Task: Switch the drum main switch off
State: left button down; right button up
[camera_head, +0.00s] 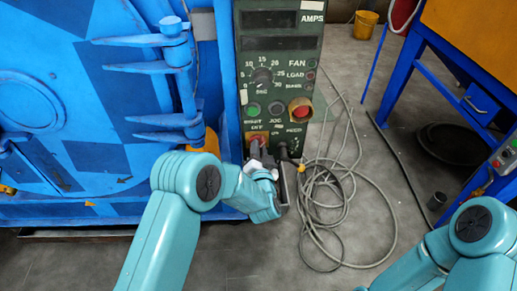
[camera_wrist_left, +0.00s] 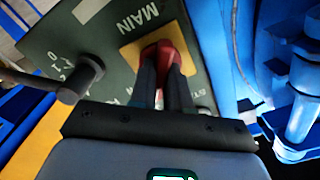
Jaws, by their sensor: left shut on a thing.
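The main switch is a red knob (camera_wrist_left: 164,50) on a yellow plate (camera_wrist_left: 130,53), beside the word MAIN on the dark green control panel (camera_wrist_left: 105,45). In the head view the red knob (camera_head: 257,139) shows low on the panel (camera_head: 281,73), partly hidden by my gripper. My left gripper (camera_wrist_left: 165,72) is shut on the red knob, one dark finger on each side of it. In the head view my left gripper (camera_head: 262,153) is at the panel's lower left. My right arm shows at the lower right, but its gripper is out of view.
A dark knob on a lever (camera_wrist_left: 85,75) sticks out of the panel near my gripper. The blue drum machine (camera_head: 80,100) stands left of the panel. A tangle of cable (camera_head: 335,195) lies on the floor to the right. A blue and orange machine (camera_head: 470,50) stands at the far right.

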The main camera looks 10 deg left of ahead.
pick_arm(q)
jog(key=shift+w, duration=0.1)
jog(key=shift+a+r+n+b, duration=0.1)
jog(key=shift+r+n+b, duration=0.05)
jog(key=shift+n+b, duration=1.6)
jog(key=shift+a+r+n+b, duration=0.1)
jog(key=shift+n+b, duration=1.2)
jog(key=shift+n, duration=0.75)
jog(key=c, duration=1.2)
grip_release()
jog(key=shift+o, duration=0.6)
jog(key=shift+w+f, duration=0.1)
jog(key=shift+d, duration=0.1)
